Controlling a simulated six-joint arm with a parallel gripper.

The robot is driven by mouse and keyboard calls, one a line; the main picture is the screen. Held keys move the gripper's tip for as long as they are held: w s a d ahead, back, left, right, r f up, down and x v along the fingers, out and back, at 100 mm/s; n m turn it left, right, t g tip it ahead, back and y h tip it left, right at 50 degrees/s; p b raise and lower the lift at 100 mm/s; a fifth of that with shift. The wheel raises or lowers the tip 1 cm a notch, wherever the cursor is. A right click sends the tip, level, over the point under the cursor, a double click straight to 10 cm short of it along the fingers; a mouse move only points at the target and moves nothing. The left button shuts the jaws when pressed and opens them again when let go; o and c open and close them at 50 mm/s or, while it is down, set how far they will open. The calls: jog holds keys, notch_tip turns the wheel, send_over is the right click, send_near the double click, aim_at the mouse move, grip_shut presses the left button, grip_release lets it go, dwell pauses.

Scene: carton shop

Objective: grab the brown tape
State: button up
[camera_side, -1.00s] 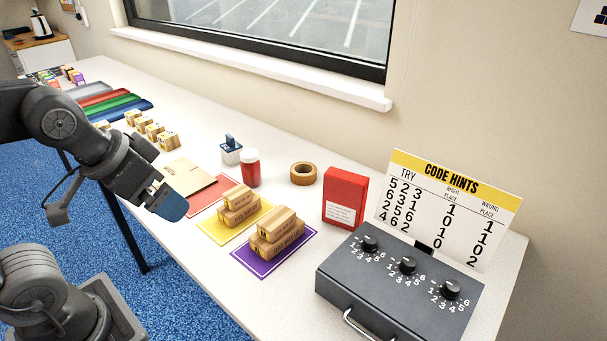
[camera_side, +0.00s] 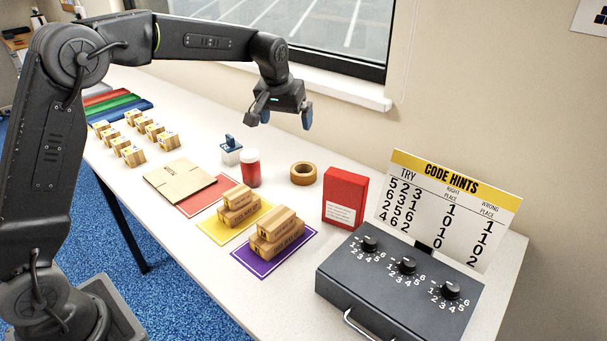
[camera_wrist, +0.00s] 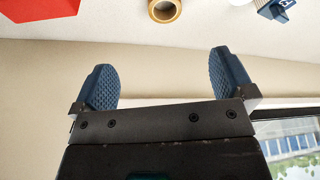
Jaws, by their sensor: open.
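The brown tape (camera_side: 303,174) is a ring lying flat on the white table, between the red-and-white jar and the red box. In the wrist view the tape (camera_wrist: 164,10) shows at the top edge, partly cut off, beyond the two fingertips. My gripper (camera_side: 287,116) hangs in the air above the table, up and to the left of the tape in the side view. Its blue fingers (camera_wrist: 164,75) are wide apart with nothing between them.
A blue-handled stamp (camera_side: 231,150) is further left. Stacked cartons (camera_side: 276,237) stand in front. A black dial box (camera_side: 400,285) and hints board (camera_side: 450,205) are at right.

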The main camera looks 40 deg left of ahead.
jog(key=w+a+f+n, duration=0.1)
jog(key=w+a+f, duration=0.2)
jog(key=w+f, duration=0.6)
send_near(304, 170)
jog(key=shift+s+d+f+g, duration=0.15)
jog(key=shift+s+d+f, duration=0.15)
jog(key=shift+f, duration=0.15)
jog(key=shift+s+d+f+g, duration=0.15)
jog(key=shift+d+f, duration=0.2)
jog(key=shift+f, duration=0.15)
jog(key=shift+x, duration=2.95)
jog(key=shift+w, duration=0.15)
jog(key=c, duration=0.8)
